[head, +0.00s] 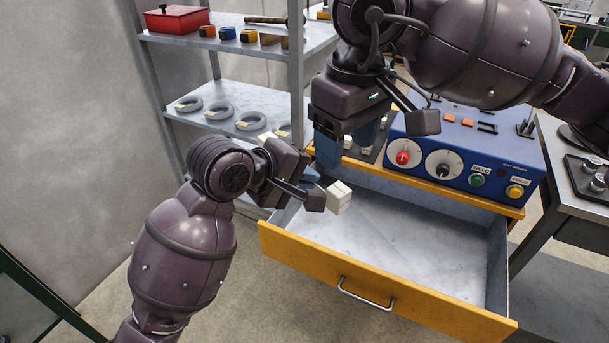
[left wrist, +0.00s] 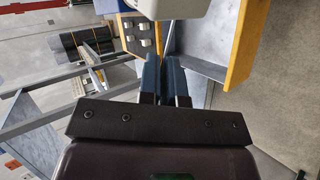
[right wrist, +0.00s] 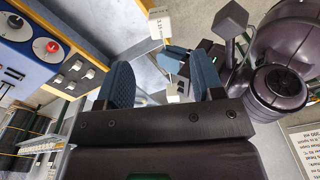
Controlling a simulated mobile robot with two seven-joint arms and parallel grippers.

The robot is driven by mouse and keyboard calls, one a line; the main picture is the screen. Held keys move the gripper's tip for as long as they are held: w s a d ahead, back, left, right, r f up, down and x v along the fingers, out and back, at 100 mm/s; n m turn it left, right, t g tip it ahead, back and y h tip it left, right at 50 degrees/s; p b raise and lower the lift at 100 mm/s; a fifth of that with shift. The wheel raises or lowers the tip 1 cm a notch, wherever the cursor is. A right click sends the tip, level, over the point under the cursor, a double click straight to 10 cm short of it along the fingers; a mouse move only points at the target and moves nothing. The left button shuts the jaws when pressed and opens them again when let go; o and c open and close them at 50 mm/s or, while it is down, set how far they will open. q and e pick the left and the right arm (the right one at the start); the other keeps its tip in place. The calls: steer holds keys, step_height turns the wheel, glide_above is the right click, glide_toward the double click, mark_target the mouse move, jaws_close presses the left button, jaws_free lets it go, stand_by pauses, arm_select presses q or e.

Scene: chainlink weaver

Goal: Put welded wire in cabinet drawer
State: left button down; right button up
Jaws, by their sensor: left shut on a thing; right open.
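A white block-shaped pack end (head: 339,197), seemingly the welding wire pack, sticks out at my left gripper (head: 310,180), which is shut on it over the drawer's left part. Another white piece shows behind that gripper; the middle is hidden. The pack also shows at the top of the left wrist view (left wrist: 165,8) and, marked 3.25 mm, in the right wrist view (right wrist: 165,26). The yellow-fronted cabinet drawer (head: 420,310) is pulled open, and its visible grey floor is bare. My right gripper (head: 348,150) is open and empty above the drawer's back left.
A blue control box (head: 465,150) with knobs stands on the cabinet top behind the drawer. A shelf (head: 225,95) with grey wire coils and a red box (head: 177,19) stands at back left. A metal table (head: 560,160) is at right. The drawer's right side is clear.

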steer(key=s+a+m+g+y, duration=0.2)
steer(key=a+m+g+y, duration=0.4)
steer(key=m+y, duration=0.5)
steer(key=w+d+f+n+t+y, duration=0.3)
steer(key=d+f+n+t, duration=0.3)
steer(key=n+t, duration=0.75)
steer(key=w+d+f+n+t+y, duration=0.3)
steer(key=d+f+n+t, duration=0.45)
steer(key=n, duration=1.15)
steer(key=s+d+f+m+t+h, duration=0.2)
steer(key=d+f+m+t+h, duration=0.3)
steer(key=f+m+h, duration=0.8)
steer(key=s+d+f+m+g+h, duration=0.2)
steer(key=s+d+f+m+g, duration=0.2)
steer(key=s+f+m, duration=0.3)
steer(key=s+d+f+m+g+h, duration=0.2)
steer(key=s+d+f+m+g, duration=0.2)
steer(key=s+f+m, duration=0.4)
step_height(320, 180, down, 2)
steer(key=s+g, duration=0.1)
steer(key=s, duration=0.1)
steer(key=shift+s+d+f, duration=0.15)
steer(key=shift+s+d, duration=0.05)
steer(key=shift+s, duration=0.1)
